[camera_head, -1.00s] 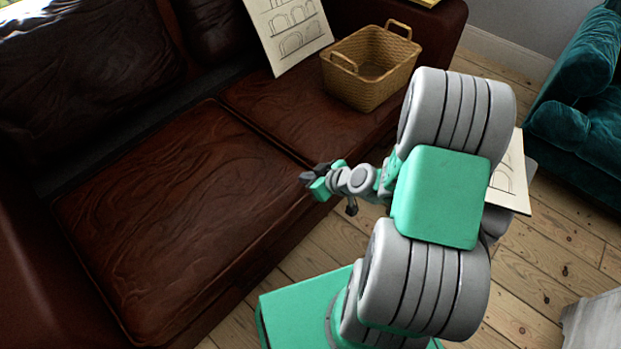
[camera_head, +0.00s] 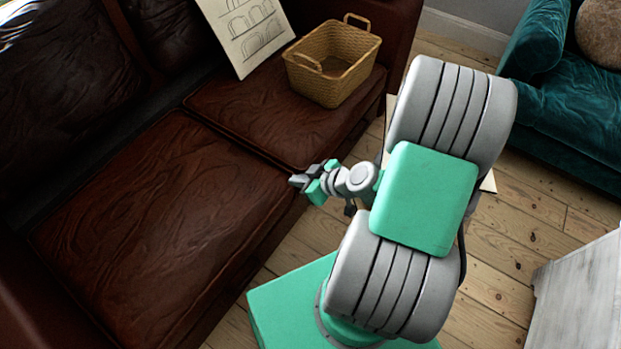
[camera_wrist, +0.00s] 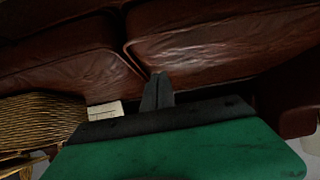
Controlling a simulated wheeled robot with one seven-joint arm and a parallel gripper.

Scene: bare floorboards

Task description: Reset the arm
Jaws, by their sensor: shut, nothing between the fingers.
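My gripper (camera_head: 299,183) is at the end of my arm, near the front edge of the brown leather sofa's seat (camera_head: 150,240). In the wrist view its two dark fingers (camera_wrist: 158,80) are together, with nothing between them. The sofa's seat cushions (camera_wrist: 220,45) fill the upper part of that view. My arm is bent, with its grey and green links at the middle right of the head view.
A wicker basket (camera_head: 333,75) and a sheet with drawings (camera_head: 243,35) are on the sofa. A paler sheet (camera_head: 488,182) is partly hidden behind my arm. A teal sofa (camera_head: 560,110) and white furniture (camera_head: 580,295) stand right. Bare floorboards (camera_head: 510,225) lie between.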

